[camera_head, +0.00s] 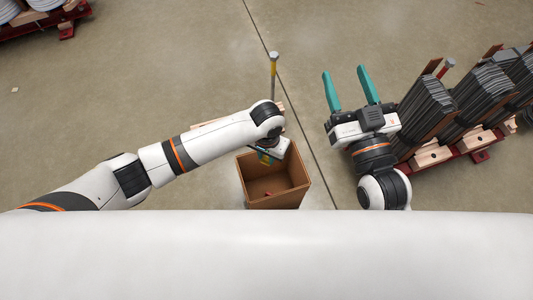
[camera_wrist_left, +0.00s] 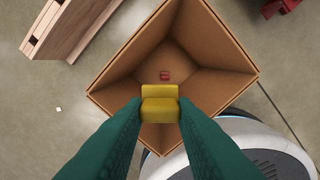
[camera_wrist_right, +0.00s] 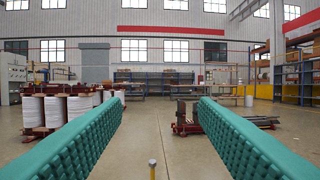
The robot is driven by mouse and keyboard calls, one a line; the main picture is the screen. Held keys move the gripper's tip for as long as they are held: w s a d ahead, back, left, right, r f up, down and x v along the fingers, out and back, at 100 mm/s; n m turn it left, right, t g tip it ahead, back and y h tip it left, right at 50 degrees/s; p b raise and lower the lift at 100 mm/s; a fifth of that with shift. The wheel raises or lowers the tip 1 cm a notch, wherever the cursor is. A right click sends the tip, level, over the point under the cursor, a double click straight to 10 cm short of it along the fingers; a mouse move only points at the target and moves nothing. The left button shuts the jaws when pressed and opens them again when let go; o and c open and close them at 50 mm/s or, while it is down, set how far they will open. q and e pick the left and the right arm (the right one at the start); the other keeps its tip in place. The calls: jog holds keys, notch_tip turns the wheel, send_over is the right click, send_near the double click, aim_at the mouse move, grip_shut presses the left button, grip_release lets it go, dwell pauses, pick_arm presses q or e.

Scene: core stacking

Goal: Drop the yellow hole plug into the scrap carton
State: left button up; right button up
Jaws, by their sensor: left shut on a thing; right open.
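The yellow hole plug (camera_wrist_left: 160,105) is between the green fingertips of my left gripper (camera_wrist_left: 160,112), which is shut on it. In the left wrist view it shows over the open scrap carton (camera_wrist_left: 215,85), a brown box whose inside holds a small red piece (camera_wrist_left: 165,75). In the head view the carton (camera_head: 295,165) stands at the middle, and my left gripper (camera_head: 265,158) is over its back left part, pointing down. My right gripper (camera_head: 350,88) is open and empty, to the right of the carton, its fingers pointing away from me; both fingers also show in the right wrist view (camera_wrist_right: 160,110).
Stacks of dark grey sheets (camera_head: 425,110) stand on a red rack with wooden blocks (camera_head: 432,155) at the right. Wooden boards (camera_wrist_left: 75,25) lie beside the carton. White spools (camera_wrist_right: 55,110) stand farther off. The floor between is clear.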

pick_arm(q)
jog(key=shift+f+b, duration=0.35)
jog(key=shift+f, duration=0.05)
pick_arm(e)
jog(key=shift+s+a+r+t+y, duration=0.1)
jog(key=shift+s+r+t+y, duration=0.2)
jog(key=shift+r+t, duration=0.5)
jog(key=shift+s+a+r+t+y, duration=0.1)
jog(key=shift+s+r+t+y, duration=0.3)
jog(key=shift+r, duration=0.6)
jog(key=shift+w, duration=0.15)
pick_arm(q)
jog(key=o, duration=1.1)
jog(key=shift+c, duration=0.2)
jog(key=shift+r, duration=0.2)
notch_tip(320, 180, up, 6)
jog(key=p, duration=0.3)
jog(key=shift+r, duration=0.1)
notch_tip(320, 180, up, 5)
jog(key=shift+r+p, duration=0.2)
jog(key=shift+p, duration=0.8)
pick_arm(e)
jog(key=s+d+f+g+h, duration=0.2)
jog(key=f+g, duration=0.4)
jog(key=f, duration=0.2)
jog(key=s+d+f+g+h, duration=0.2)
jog(key=f+g, duration=0.4)
jog(key=f, duration=0.2)
jog(key=shift+s+f+g+h, duration=0.35)
jog(key=shift+f+g+h, duration=0.05)
